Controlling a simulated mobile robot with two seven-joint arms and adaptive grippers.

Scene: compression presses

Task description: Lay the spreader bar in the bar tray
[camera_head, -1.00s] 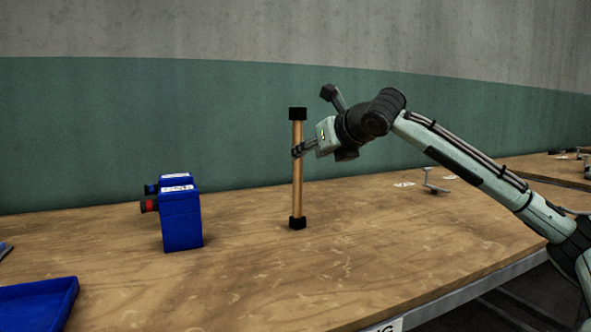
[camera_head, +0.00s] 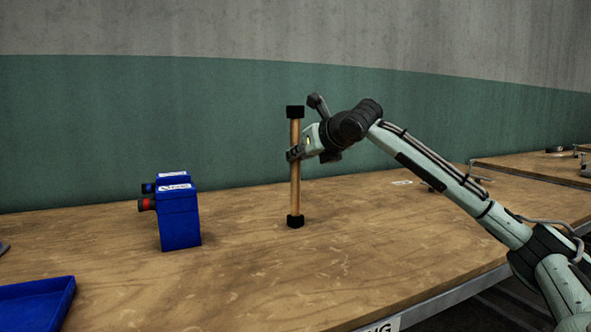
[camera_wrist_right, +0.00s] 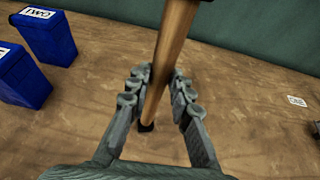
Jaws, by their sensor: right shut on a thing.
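The spreader bar (camera_head: 295,185) is a wooden rod with black end blocks, and it is upright above the middle of the table. My right gripper (camera_head: 293,154) is shut on its upper half. In the right wrist view the bar (camera_wrist_right: 168,55) passes between the fingers of my right gripper (camera_wrist_right: 157,88). I cannot tell whether its lower end touches the table. A blue tray (camera_head: 70,291), which looks like the bar tray, lies at the lower left and is cut off by the picture edge. The part of it in view is empty. My left gripper is out of view.
Two blue boxes (camera_head: 180,218) with labels and red and blue knobs stand left of the bar, between it and the tray. The wooden table (camera_head: 250,275) is clear in front. Its front edge runs at the lower right. Another bench (camera_head: 530,172) is behind right.

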